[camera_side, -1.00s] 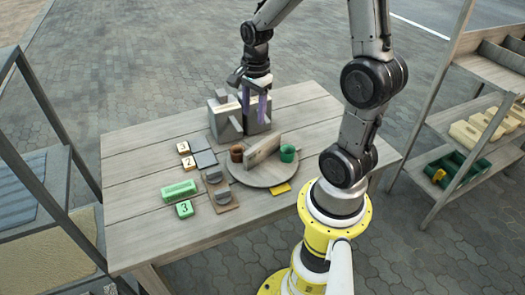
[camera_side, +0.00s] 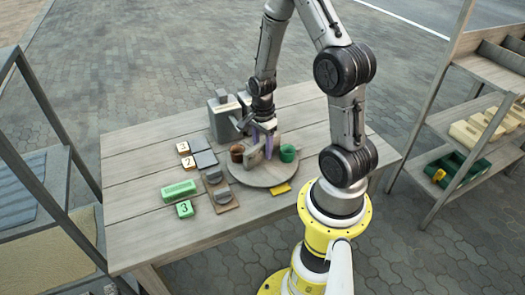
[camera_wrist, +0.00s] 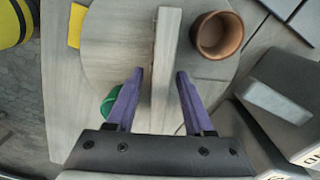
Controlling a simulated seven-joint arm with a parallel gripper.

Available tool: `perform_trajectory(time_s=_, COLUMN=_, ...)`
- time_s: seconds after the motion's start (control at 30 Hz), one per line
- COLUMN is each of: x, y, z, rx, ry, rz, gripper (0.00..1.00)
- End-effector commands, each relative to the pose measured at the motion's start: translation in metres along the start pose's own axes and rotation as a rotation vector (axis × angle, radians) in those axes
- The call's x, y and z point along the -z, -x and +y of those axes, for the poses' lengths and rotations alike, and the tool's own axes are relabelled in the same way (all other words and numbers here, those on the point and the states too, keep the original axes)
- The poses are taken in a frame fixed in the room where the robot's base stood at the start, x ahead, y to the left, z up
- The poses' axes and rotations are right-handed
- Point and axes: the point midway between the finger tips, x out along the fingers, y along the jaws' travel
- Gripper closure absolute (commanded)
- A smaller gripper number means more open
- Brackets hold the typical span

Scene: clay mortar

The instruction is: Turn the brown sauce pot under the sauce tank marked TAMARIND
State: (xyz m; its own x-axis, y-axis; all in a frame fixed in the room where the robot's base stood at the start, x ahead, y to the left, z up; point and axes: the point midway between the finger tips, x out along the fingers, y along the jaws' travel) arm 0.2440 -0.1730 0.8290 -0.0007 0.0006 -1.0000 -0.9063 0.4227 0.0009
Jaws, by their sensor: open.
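The brown pot (camera_side: 237,153) stands on the left of a round grey turntable (camera_side: 262,181); it shows at upper right in the wrist view (camera_wrist: 232,38). The green pot (camera_side: 288,154) stands on the right, partly behind a finger in the wrist view (camera_wrist: 109,102). An upright wooden board (camera_wrist: 165,45) runs across the turntable between the pots. My gripper (camera_wrist: 159,72) is open, with one purple finger on each side of the board and gaps visible. Grey tanks (camera_side: 222,122) stand behind the turntable; their markings are not readable.
A yellow tab (camera_side: 281,190) lies at the turntable's front edge. Left of it are a board with dark grey pieces (camera_side: 221,190), a green block (camera_side: 179,189) and numbered tiles (camera_side: 185,209). The table's front left is clear.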

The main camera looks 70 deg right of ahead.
Motion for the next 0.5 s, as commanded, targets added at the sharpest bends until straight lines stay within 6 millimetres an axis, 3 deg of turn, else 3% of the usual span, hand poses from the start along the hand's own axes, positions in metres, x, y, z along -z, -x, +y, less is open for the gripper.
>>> perform_trajectory(time_s=0.2, x=0.0, y=-0.0144, z=0.0, rx=0.0, ry=0.0, rz=0.0, gripper=0.47)
perform_trajectory(time_s=0.47, x=0.0, y=-0.0154, z=-0.0003, rx=0.001, ry=0.0, rz=0.0, gripper=0.47)
perform_trajectory(time_s=0.5, x=0.0, y=-0.0153, z=-0.0003, rx=0.001, ry=0.0, rz=0.0, gripper=0.51)
